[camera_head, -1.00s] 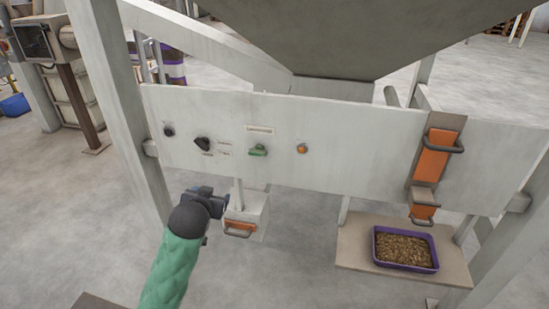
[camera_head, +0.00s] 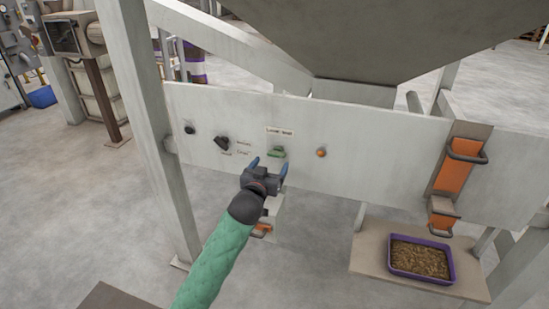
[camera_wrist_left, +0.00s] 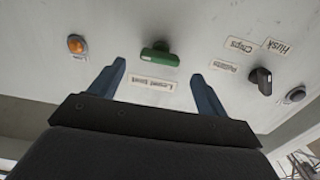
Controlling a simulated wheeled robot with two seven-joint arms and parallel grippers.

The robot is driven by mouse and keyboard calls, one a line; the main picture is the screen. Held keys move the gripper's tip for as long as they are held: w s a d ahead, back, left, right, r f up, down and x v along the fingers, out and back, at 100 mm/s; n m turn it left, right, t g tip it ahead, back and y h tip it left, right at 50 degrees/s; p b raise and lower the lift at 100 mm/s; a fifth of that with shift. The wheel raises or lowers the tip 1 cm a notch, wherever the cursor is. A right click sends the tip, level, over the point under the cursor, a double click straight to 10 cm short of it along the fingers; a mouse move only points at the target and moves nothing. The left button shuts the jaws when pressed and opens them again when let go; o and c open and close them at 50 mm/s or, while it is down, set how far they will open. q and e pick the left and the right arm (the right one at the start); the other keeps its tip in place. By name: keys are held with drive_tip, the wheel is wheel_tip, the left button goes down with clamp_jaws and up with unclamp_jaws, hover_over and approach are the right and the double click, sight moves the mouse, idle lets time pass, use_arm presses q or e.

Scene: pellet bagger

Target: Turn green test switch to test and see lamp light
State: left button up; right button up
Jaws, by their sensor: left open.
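The green switch (camera_head: 277,152) sits on the pale panel (camera_head: 370,165) under a small label (camera_head: 280,132). My left gripper (camera_head: 270,165) is open and empty, just below and a little left of the switch in the head view. In the left wrist view the green switch (camera_wrist_left: 159,54) lies beyond the fingertips, between their lines and apart from both. A round amber lamp (camera_head: 321,152) is on the panel to the right of the switch. It also shows in the left wrist view (camera_wrist_left: 76,45); I cannot tell whether it is lit. My right gripper is not in view.
A black selector knob (camera_head: 222,143) and a small dark button (camera_head: 190,130) are on the panel left of the switch. An orange-fronted chute (camera_head: 455,165) is at the right, above a shelf holding a purple tray (camera_head: 393,268) of pellets. A post (camera_head: 150,130) stands at the left.

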sight(275, 156)
use_arm(q)
drive_tip(key=shift+p+x, duration=0.3)
drive_tip(key=shift+x, duration=1.8)
drive_tip(key=c, duration=1)
